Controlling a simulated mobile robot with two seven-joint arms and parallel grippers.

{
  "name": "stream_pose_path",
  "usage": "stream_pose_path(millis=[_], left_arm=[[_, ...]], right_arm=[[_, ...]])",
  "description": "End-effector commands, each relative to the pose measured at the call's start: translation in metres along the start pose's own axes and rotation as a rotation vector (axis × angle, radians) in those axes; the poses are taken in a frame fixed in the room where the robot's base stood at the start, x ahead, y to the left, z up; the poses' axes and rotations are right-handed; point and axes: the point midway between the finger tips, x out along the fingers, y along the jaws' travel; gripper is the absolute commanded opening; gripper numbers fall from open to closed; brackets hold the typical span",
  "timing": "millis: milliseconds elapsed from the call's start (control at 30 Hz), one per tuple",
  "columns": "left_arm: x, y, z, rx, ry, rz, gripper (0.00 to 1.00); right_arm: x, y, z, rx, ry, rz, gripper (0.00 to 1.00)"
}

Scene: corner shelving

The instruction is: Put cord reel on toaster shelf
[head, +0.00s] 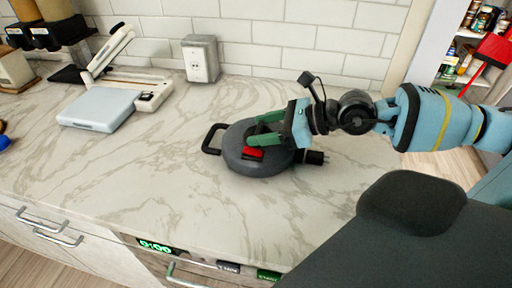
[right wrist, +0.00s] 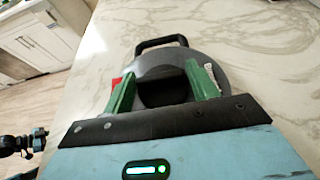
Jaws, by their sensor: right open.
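The cord reel (head: 238,160) is a dark grey round disc with a black handle, a red part and a black plug. It lies flat on the marble counter. My right gripper (head: 255,132) is at the reel, its two green fingers reaching over its top. In the right wrist view the reel (right wrist: 178,62) lies ahead of the open fingers (right wrist: 162,88), which are apart on either side of its dark centre. I cannot tell whether they touch it. The toaster shelf cannot be made out.
The marble counter (head: 120,175) is clear around the reel. A pale blue and white appliance (head: 100,108) stands at the back left. Shelves with jars (head: 465,50) and a red object (head: 495,48) are at the far right.

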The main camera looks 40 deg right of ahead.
Motion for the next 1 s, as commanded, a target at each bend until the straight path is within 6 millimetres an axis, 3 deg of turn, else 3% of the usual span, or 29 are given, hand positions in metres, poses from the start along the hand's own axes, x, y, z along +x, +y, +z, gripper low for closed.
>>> stream_pose_path(millis=[500, 933, 1000], left_arm=[[-0.0007, 0.001, 0.0015, -0.003, 0.0, 0.001, 0.32], [-0.0007, 0.0012, 0.0017, -0.004, 0.0, 0.001, 0.32], [-0.0007, 0.0012, 0.0018, -0.004, -0.001, 0.001, 0.32]], right_arm=[[0.0125, 0.0002, 0.0015, -0.002, 0.001, -0.001, 0.58], [0.0124, 0.0002, 0.001, -0.002, 0.002, -0.001, 0.03], [0.0124, 0.0002, 0.001, -0.002, 0.002, -0.001, 0.0]])
